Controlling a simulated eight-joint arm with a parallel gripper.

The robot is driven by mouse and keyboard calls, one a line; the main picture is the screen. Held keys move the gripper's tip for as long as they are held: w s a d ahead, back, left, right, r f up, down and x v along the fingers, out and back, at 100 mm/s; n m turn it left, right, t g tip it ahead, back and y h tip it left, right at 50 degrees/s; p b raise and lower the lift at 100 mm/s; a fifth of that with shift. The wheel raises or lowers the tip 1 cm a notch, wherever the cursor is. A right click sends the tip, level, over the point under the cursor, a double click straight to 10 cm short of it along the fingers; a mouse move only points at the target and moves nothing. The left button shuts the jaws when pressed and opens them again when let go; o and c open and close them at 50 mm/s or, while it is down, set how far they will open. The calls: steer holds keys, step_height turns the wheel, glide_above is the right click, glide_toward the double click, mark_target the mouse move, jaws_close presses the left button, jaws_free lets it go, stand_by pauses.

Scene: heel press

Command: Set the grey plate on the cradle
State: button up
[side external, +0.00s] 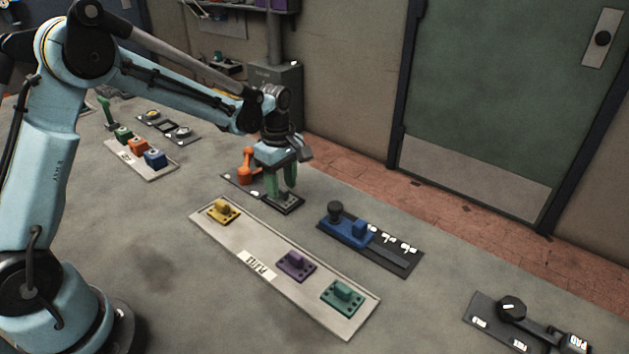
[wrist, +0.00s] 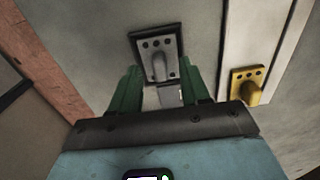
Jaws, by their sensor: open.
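The grey plate (wrist: 155,45) shows in the wrist view with a row of dark holes and an upright grey grip (wrist: 160,68). A dark rim, apparently the cradle (side external: 295,209), surrounds it; whether it is fully seated I cannot tell. In the side view the cradle is at the right end of a dark base, and my gripper hides most of the plate. My gripper (side external: 282,192) points down over the cradle. Its green fingers are open, one on each side of the plate's grip in the wrist view (wrist: 160,74), with gaps beside it.
An orange lever (side external: 247,165) stands just left of my gripper. A pale board (side external: 325,299) in front carries yellow (side external: 222,211), purple (side external: 296,265) and green (side external: 342,297) plates. A blue fixture (side external: 347,230) is to the right. A black-knobbed fixture (side external: 512,309) is at lower right.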

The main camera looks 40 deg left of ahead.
step_height(320, 180, up, 12)
stand_by(0.5)
steer(key=shift+f, duration=0.1)
steer(key=s+d+m+t, duration=0.1)
steer(key=s+m+t, duration=0.2)
steer(key=s+m, duration=0.5)
steer(key=s+d+m+t, duration=0.2)
steer(key=s+m+t, duration=0.2)
steer(key=s+m, duration=0.4)
steer(key=shift+d+f+m, duration=0.25)
steer(key=shift+f+m, duration=0.05)
steer(key=shift+m, duration=0.7)
steer(key=shift+o, duration=0.5)
